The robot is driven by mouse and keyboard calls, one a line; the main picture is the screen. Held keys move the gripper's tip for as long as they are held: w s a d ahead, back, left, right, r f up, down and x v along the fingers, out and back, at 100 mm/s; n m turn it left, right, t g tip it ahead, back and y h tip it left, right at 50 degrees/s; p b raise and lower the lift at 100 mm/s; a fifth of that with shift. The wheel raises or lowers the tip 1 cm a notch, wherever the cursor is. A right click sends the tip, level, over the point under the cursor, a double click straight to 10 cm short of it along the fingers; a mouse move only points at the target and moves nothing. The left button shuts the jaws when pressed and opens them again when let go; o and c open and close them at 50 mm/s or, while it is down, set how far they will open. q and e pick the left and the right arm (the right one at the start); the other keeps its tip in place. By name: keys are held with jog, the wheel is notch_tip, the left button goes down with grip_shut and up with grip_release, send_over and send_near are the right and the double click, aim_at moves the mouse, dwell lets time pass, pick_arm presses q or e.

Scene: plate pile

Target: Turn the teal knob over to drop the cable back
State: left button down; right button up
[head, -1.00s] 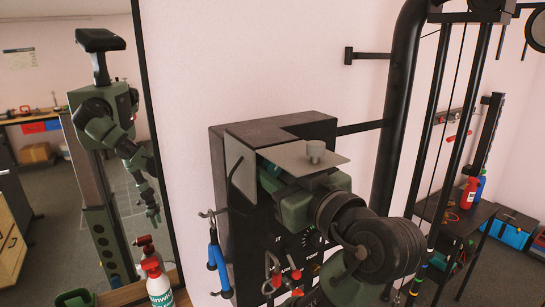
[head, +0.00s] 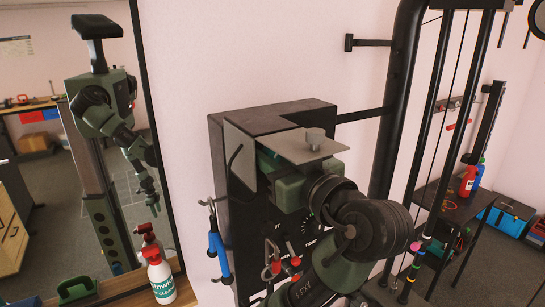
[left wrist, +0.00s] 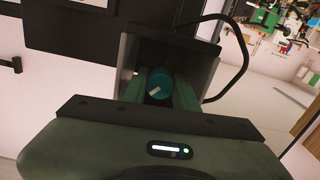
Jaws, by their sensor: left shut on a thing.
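The teal knob (left wrist: 160,80) has a white pointer mark and shows between my left gripper's fingers in the left wrist view. It sits inside a dark, open-fronted housing (head: 226,190) on the wall. My left gripper (left wrist: 159,92) is shut on the knob from the sides. In the head view the left gripper reaches in under a grey cover plate (head: 285,142), which hides most of the knob. A black cable (left wrist: 240,55) loops out beside the housing; it also shows in the head view (head: 232,165). I cannot tell where its ends go.
Blue-handled (head: 218,256) and red-handled tools (head: 271,266) hang by the housing. A mirror at left reflects my body. A red-and-white spray bottle (head: 160,278) stands on a wooden ledge. Black upright pipes (head: 402,90) rise at right, with a shelf (head: 440,207) behind.

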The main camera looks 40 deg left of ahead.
pick_arm(q)
jog(key=m, duration=0.5)
jog(key=shift+m, duration=0.4)
dwell(0.4)
jog(key=c, duration=1.4)
grip_release()
jog(key=shift+o, duration=0.2)
jog(key=shift+w+a, duration=0.1)
